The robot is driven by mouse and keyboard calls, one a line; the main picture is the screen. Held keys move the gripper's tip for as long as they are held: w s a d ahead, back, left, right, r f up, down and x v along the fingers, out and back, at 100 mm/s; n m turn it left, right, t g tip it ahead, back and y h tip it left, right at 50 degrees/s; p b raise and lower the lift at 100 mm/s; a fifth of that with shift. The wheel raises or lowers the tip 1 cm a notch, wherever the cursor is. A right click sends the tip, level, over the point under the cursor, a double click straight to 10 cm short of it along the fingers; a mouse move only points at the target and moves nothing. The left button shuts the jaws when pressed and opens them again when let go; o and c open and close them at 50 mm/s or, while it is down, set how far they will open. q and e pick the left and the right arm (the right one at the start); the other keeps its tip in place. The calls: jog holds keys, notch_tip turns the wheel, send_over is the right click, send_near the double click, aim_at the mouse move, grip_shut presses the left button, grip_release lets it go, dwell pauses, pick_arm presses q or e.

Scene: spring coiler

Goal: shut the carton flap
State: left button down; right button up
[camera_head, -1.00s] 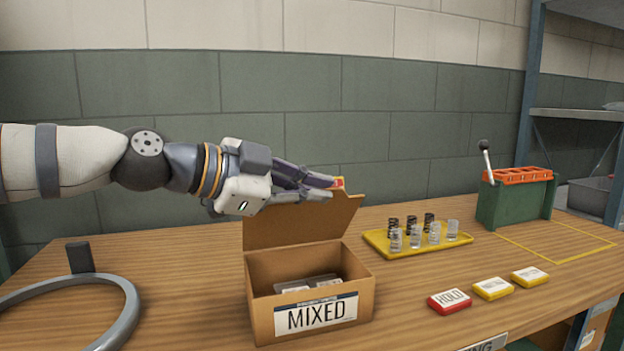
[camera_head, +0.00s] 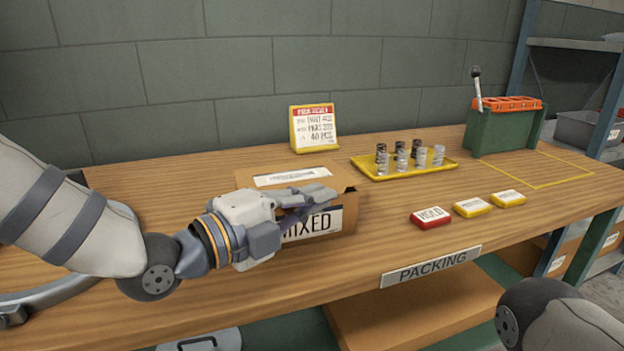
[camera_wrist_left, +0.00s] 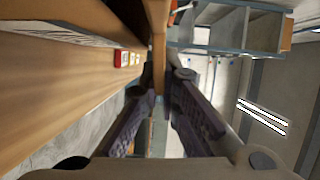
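The brown carton (camera_head: 346,216) stands on the table with its MIXED label facing front. Its flap (camera_head: 249,180), with a white printed label, lies folded over the top; the inside no longer shows. A small dark gap seems to remain near the right edge. My left gripper (camera_head: 328,197) is at the carton's upper front edge, its fingers in front of part of the MIXED label. In the left wrist view the fingers (camera_wrist_left: 164,82) are apart, with a brown carton edge (camera_wrist_left: 158,45) near the tips. Whether they touch it I cannot tell. My right gripper is out of view.
Behind the carton stands a yellow sign (camera_head: 314,128). To the right are a yellow tray (camera_head: 375,174) with several springs, a red HOLD block (camera_head: 431,217), two yellow blocks and a green coiler (camera_head: 500,132). A grey ring lies at the left, partly behind my arm.

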pick_arm(q)
jog(key=shift+f+m, duration=0.5)
jog(key=shift+f, duration=0.35)
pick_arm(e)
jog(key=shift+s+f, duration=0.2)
pick_arm(q)
jog(key=c, duration=1.8)
grip_release()
jog(key=v, duration=1.2)
jog(key=shift+f, duration=0.25)
